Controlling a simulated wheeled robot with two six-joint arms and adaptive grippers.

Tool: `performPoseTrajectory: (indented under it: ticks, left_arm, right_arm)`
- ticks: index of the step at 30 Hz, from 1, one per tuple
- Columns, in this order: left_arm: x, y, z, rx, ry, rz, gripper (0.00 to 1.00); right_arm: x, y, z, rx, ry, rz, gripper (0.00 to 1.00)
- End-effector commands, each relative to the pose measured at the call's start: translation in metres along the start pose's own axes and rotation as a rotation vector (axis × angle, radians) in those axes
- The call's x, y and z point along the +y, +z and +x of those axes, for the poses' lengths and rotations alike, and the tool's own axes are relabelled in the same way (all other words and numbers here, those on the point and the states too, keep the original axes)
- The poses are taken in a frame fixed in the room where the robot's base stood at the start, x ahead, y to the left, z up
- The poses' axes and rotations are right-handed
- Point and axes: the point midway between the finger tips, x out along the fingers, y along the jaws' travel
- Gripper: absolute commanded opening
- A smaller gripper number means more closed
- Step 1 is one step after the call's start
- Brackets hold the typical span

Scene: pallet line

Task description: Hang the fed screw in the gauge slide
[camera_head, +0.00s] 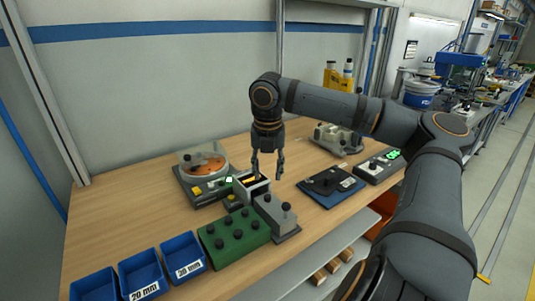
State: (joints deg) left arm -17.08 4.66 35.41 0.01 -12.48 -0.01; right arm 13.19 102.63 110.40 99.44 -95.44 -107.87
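My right gripper (267,172) hangs fingers down over the bench, with its two fingers apart. I see nothing held between them. Below and slightly left of it is a small open-topped box (251,187) with a yellow strip inside. This box sits at the end of a round feeder bowl (203,162) with an orange disc. A grey block with dark knobs (278,221) stands just in front of the box. I cannot tell for sure which part is the gauge slide. The screw is too small or hidden to make out. My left gripper is not in view.
A green block with several black knobs (233,234) stands at the front. Right of the gripper are a blue mat (322,198) with a black tool, and a box with green lights (380,167).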

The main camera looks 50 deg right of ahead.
Motion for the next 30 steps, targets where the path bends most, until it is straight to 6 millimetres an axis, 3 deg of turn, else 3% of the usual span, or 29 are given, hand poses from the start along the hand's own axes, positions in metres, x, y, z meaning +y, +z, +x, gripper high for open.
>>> performPoseTrajectory:
  ticks: [1, 6, 26, 30]
  left_arm:
    - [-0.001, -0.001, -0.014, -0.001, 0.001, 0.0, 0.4]
    - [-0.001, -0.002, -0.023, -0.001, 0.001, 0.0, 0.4]
    - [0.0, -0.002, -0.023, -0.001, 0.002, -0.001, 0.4]
    - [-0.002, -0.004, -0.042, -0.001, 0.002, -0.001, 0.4]
  right_arm:
    - [0.0, 0.001, -0.018, -0.001, -0.001, 0.0, 0.42]
    - [0.0, 0.001, -0.036, -0.001, -0.001, 0.0, 0.42]
    - [0.0, 0.0, -0.038, 0.0, 0.001, 0.0, 0.42]
    - [0.0, 0.002, -0.057, 0.0, 0.001, 0.0, 0.42]
